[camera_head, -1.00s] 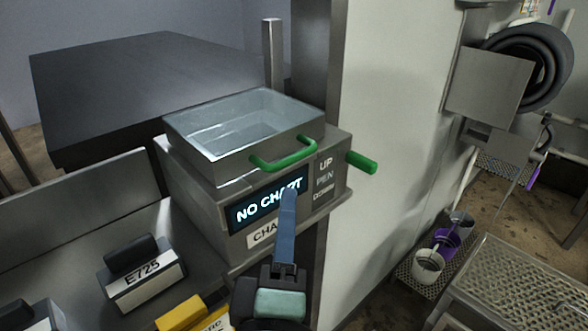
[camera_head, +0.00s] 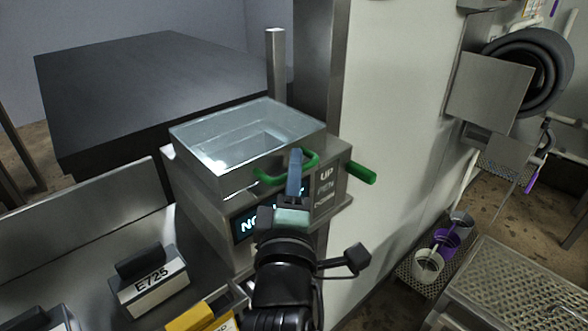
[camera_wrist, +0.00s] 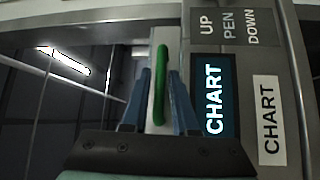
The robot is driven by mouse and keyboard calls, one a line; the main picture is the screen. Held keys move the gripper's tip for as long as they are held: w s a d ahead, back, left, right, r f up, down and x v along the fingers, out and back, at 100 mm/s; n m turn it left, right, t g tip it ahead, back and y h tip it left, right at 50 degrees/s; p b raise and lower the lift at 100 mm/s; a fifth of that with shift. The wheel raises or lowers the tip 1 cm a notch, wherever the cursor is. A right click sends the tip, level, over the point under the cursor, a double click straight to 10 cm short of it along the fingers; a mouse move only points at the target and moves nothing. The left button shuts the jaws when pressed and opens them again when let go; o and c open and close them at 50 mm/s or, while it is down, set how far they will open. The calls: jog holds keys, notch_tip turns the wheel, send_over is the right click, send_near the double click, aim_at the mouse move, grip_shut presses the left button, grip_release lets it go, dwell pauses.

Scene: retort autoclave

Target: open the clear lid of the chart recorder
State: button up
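The chart recorder (camera_head: 205,222) is a grey metal box with a lit display, partly hidden by my gripper. Its clear lid (camera_head: 190,160) lies down flat over the top. A green looped handle (camera_head: 268,179) is on the lid's front edge. My gripper (camera_head: 296,155) is up at this handle, with a blue finger in front of it. In the wrist view the green handle (camera_wrist: 161,75) runs between the two blue fingers of my gripper (camera_wrist: 159,90). The fingers are apart, with a visible gap on either side of the handle.
A green pen lever (camera_head: 360,172) sticks out at the recorder's right, beside the UP/PEN/DOWN label. A pale wall panel (camera_head: 400,120) stands just right. A block marked E725 (camera_head: 150,280) and a yellow block (camera_head: 200,318) lie at front left. A dark table (camera_head: 150,90) is behind.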

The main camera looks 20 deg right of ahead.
grip_shut()
dwell(1.3)
